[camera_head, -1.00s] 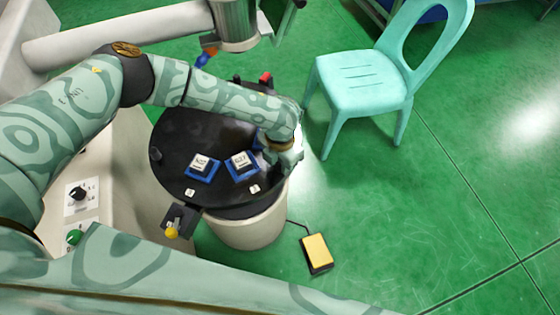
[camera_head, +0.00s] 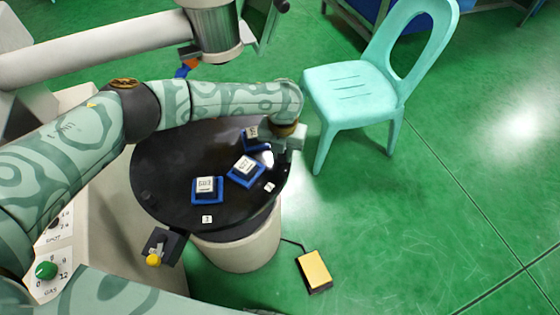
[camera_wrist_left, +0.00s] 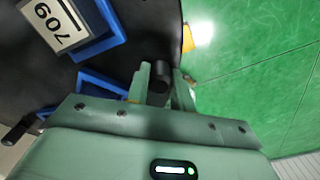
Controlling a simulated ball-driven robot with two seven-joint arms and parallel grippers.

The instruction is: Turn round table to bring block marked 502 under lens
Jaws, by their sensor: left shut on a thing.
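The black round table (camera_head: 165,165) carries white marked blocks in blue holders: a front block (camera_head: 205,185), a middle block (camera_head: 246,168) and a back block (camera_head: 252,132) partly behind my left arm. Their numbers are too small to read surely in the head view. My left gripper (camera_head: 283,152) is at the table's right rim. The left wrist view shows its fingers (camera_wrist_left: 161,88) shut on a black peg (camera_wrist_left: 160,75). My right gripper is out of view.
A grey cylindrical machine head (camera_head: 215,32) hangs beyond the table, with an orange and blue part (camera_head: 187,67) beside it. A turquoise chair (camera_head: 350,90) stands close on the right. A yellow pedal (camera_head: 314,268) lies on the floor. A yellow-knobbed lever (camera_head: 154,258) is at the front.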

